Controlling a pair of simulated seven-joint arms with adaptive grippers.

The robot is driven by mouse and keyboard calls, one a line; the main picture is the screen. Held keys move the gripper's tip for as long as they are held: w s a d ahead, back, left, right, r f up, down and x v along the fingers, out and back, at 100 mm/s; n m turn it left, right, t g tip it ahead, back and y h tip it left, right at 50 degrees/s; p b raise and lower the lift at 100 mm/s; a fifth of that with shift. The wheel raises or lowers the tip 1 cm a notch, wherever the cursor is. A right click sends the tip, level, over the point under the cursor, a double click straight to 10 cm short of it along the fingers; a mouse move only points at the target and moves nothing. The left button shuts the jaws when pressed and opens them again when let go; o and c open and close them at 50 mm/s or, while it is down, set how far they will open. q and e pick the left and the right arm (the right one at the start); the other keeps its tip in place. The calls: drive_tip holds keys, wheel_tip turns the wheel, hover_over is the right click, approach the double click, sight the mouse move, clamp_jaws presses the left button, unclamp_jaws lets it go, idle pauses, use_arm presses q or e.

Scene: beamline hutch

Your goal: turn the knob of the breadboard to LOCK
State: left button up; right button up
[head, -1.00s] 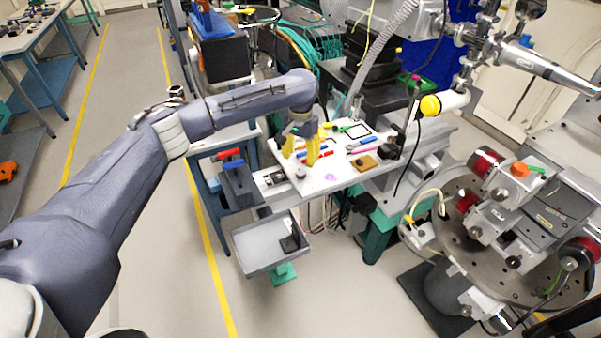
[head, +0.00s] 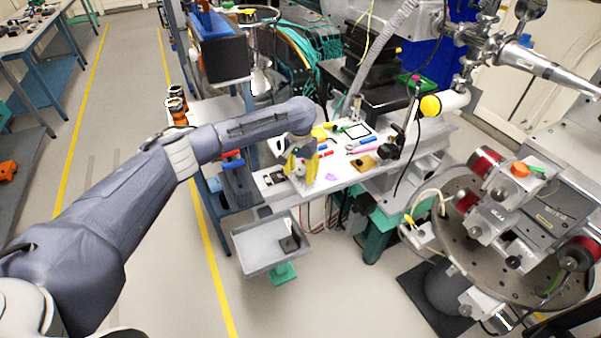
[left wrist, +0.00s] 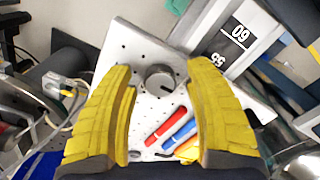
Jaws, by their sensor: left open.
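The knob (left wrist: 160,79) is a round grey dial with a pointer mark, on the white, hole-dotted breadboard (left wrist: 125,45) in the left wrist view. The board also shows in the head view (head: 347,173), at the centre. My left gripper (left wrist: 161,68) has yellow fingers and is open, one finger to either side of the knob with gaps between. In the head view my left gripper (head: 301,176) is low over the board's near left part and hides the knob. I cannot read any LOCK marking. My right gripper is not in view.
Red (left wrist: 165,130) and blue (left wrist: 180,139) bars lie on the board near the fingers. A plate marked 60 and 55 (left wrist: 228,48) is beside the knob. A grey tray (head: 245,262) stands below the board's near side. A yellow-capped cylinder (head: 447,103) is to the right.

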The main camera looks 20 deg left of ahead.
use_arm(q)
clamp_jaws()
idle(0.5)
drive_tip(key=m, duration=0.4)
drive_tip(key=shift+m, duration=0.4)
drive_tip(key=m, duration=0.4)
drive_tip(key=shift+m, duration=0.3)
drive_tip(key=m, duration=0.4)
drive_tip(key=shift+w+a+m, duration=0.1)
drive_tip(key=shift+m, duration=2.1)
